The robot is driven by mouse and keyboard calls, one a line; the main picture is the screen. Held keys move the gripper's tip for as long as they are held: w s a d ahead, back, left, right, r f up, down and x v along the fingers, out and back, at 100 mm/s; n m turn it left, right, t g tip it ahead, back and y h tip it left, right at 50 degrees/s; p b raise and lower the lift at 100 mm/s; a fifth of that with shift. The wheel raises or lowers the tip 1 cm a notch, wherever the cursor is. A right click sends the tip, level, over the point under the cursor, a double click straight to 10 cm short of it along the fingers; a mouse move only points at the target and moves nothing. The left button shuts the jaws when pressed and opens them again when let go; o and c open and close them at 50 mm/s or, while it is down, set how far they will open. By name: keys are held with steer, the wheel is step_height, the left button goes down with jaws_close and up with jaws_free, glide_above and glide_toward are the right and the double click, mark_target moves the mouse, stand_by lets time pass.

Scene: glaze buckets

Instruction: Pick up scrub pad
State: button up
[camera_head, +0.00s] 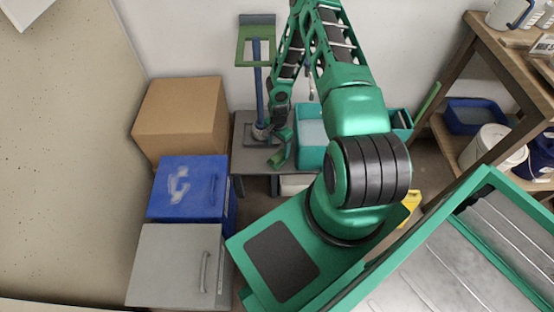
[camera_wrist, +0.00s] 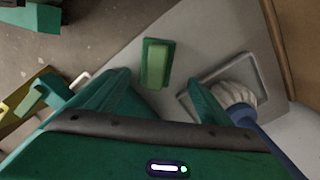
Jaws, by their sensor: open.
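The scrub pad (camera_wrist: 155,64) is a small green block with a lighter green top. In the wrist view it lies on the grey table (camera_wrist: 208,38), ahead of my fingertips. My gripper (camera_wrist: 159,84) is open, with one green finger on each side and nothing held between them. The pad shows beyond the gap between the fingers, apart from them. In the head view my gripper (camera_head: 281,133) hangs over the table (camera_head: 241,158); I cannot clearly tell the pad from the green finger there.
A mop with a white head (camera_wrist: 238,94) and blue handle (camera_head: 258,85) stands in a grey tray beside the pad, close to the right finger. A cardboard box (camera_head: 180,112) and blue cabinet (camera_head: 188,190) stand left of the table. A teal bin (camera_head: 310,150) is on the right.

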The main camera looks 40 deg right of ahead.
mark_target(278, 154)
steer(key=f, duration=0.3)
steer(key=s+f, duration=0.1)
steer(key=f, duration=0.1)
steer(key=shift+a, duration=0.2)
steer(key=shift+f, duration=0.5)
steer(key=shift+c, duration=0.5)
steer(key=shift+w, duration=0.1)
steer(key=c, duration=1.1)
steer(key=shift+c, duration=0.2)
steer(key=shift+r, duration=0.1)
